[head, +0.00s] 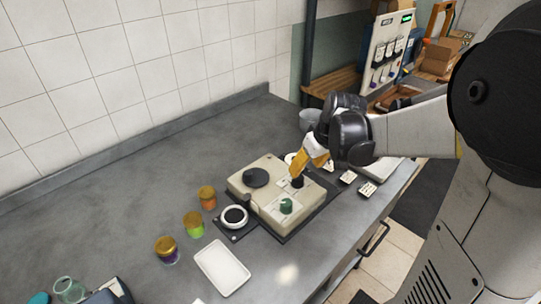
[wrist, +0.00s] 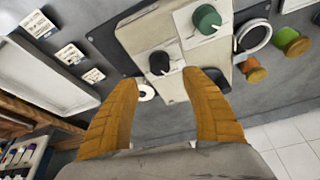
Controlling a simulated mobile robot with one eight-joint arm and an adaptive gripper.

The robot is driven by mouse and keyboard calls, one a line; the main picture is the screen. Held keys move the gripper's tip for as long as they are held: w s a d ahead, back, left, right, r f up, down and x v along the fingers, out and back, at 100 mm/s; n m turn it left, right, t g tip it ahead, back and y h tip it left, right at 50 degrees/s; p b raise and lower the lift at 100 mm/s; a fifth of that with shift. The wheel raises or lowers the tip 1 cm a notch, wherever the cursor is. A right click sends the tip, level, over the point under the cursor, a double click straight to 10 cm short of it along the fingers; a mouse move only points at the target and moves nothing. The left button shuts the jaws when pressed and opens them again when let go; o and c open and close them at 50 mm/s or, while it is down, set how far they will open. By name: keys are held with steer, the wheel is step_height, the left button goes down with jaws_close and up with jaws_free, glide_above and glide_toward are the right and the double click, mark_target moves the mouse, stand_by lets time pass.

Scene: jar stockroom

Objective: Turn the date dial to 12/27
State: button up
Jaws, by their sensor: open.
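A beige machine (head: 262,207) stands on the grey counter and also fills the top middle of the wrist view (wrist: 150,32). It carries a small black dial (head: 297,182), a green dial (head: 286,206) and a large dark round knob (head: 256,178). The wrist view shows the black dial (wrist: 159,62) and the green dial (wrist: 207,20), each on a pale plate. Their markings are too small to read, so I cannot tell which is the date dial. My gripper (wrist: 163,78) is open and empty, its yellow fingers pointing toward the black dial, one on each side in the picture.
Several lidded jars (head: 193,224) stand left of the machine, with a white tray (head: 222,267) in front. A round black-and-white pad (head: 234,216) adjoins the machine. Small printed cards (head: 367,189) lie at the right. The counter's back left is clear.

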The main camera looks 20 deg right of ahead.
mark_target(299, 178)
steer(key=b+x, duration=0.3)
steer(key=x, duration=0.5)
steer(key=shift+w+f, duration=0.15)
steer(key=shift+f, duration=0.1)
steer(key=shift+c, duration=0.4)
steer(key=c, duration=1.1)
